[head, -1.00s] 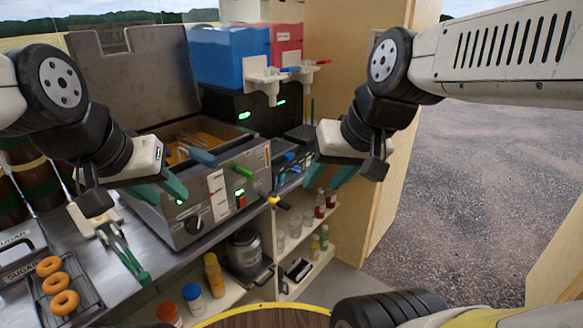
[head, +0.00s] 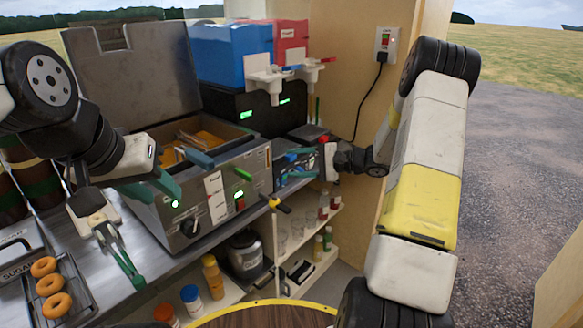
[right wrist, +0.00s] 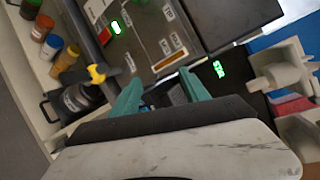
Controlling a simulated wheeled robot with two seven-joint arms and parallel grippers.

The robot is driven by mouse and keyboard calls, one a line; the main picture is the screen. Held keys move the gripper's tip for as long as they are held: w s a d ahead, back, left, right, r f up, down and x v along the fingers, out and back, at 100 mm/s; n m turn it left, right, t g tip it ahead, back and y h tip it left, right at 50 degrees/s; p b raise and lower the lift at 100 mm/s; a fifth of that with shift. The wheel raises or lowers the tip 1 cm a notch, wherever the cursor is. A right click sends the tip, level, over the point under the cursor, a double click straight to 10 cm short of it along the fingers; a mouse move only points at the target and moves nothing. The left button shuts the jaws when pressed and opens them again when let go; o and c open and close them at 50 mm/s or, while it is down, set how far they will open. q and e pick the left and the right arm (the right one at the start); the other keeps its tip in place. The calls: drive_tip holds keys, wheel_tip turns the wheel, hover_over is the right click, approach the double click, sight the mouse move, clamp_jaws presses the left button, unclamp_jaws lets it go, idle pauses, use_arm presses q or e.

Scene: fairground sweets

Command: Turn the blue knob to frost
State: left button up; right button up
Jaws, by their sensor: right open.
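A small dark control unit (head: 282,183) with blue parts sits right of the fryer in the head view. A small blue patch (head: 291,157) on it looks like the blue knob, but its pointer and marks are too small to read. My right gripper (head: 303,160) is at this unit, partly covering it. In the right wrist view its two teal fingers (right wrist: 159,78) are apart, with a dark bluish part (right wrist: 178,95) between them; I cannot tell whether they touch it. My left gripper (head: 150,188) is open and empty in front of the fryer.
The fryer (head: 210,205) has a black dial (head: 190,226) and green lights. Blue (head: 232,55) and red (head: 290,40) tanks stand behind. A yellow-tipped handle (head: 275,203) juts out below the unit. Doughnuts (head: 50,285) lie on a rack at the left. Shelves below hold bottles.

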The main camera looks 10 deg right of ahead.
drive_tip(key=w+d+f+m+t+h, duration=0.2)
drive_tip(key=w+d+f+m+t, duration=0.45)
drive_tip(key=d+f, duration=0.45)
drive_tip(key=f+x, duration=0.1)
drive_tip(key=x, duration=0.7)
drive_tip(key=shift+w+a+f, duration=0.2)
drive_tip(key=shift+a+f, duration=0.1)
drive_tip(key=shift+f, duration=0.1)
clamp_jaws()
